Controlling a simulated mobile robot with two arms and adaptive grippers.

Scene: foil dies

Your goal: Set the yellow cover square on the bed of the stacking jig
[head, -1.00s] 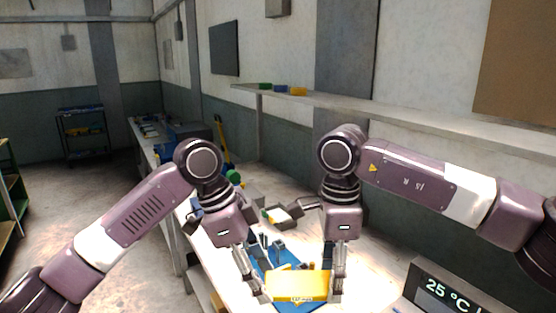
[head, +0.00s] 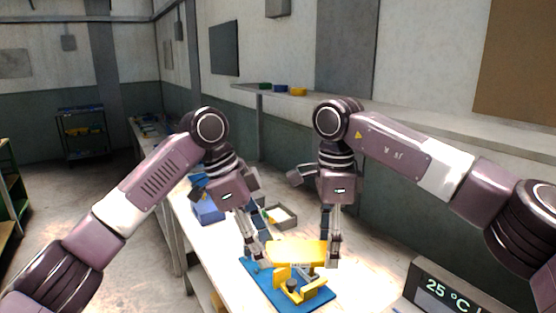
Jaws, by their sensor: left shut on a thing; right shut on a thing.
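The yellow cover (head: 298,250) is held level between my two grippers in the head view. My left gripper (head: 257,258) is shut on its left end and my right gripper (head: 333,260) is shut on its right end. The stacking jig lies below, with a blue base plate (head: 259,282) and yellow fittings (head: 312,294) with a dark knob (head: 291,285) at its near side. The cover is over the far part of the jig and hides the bed. I cannot tell whether the cover touches the jig.
A display reading 25 °C (head: 445,293) stands at the near right. A light-coloured tray (head: 283,217) and a blue bin (head: 208,211) are farther back on the bench (head: 210,255). A wall shelf (head: 350,105) runs behind my arms.

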